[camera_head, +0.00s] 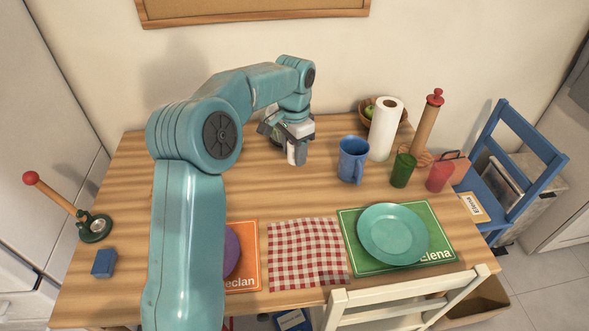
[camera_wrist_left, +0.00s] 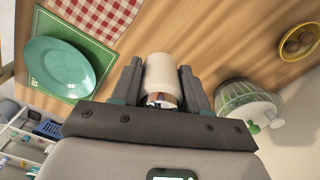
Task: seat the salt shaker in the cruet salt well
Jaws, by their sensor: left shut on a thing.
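My left gripper (camera_head: 297,142) is above the far middle of the table. It is shut on a white cylinder, the salt shaker (camera_head: 297,153), which shows between the two fingers in the wrist view (camera_wrist_left: 162,78). The shaker's lower parts and its contact with anything are hard to make out. I cannot clearly pick out a cruet or its salt well in either view. My left arm hides part of the table. My right gripper is not in view.
A blue mug (camera_head: 352,160), a paper roll (camera_head: 384,128), a green cup (camera_head: 402,170) and a red cup (camera_head: 439,177) stand to the right. A teal plate (camera_head: 393,234) and checkered cloth (camera_head: 305,253) lie in front. A clear-and-green container (camera_wrist_left: 247,103) stands beside the gripper.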

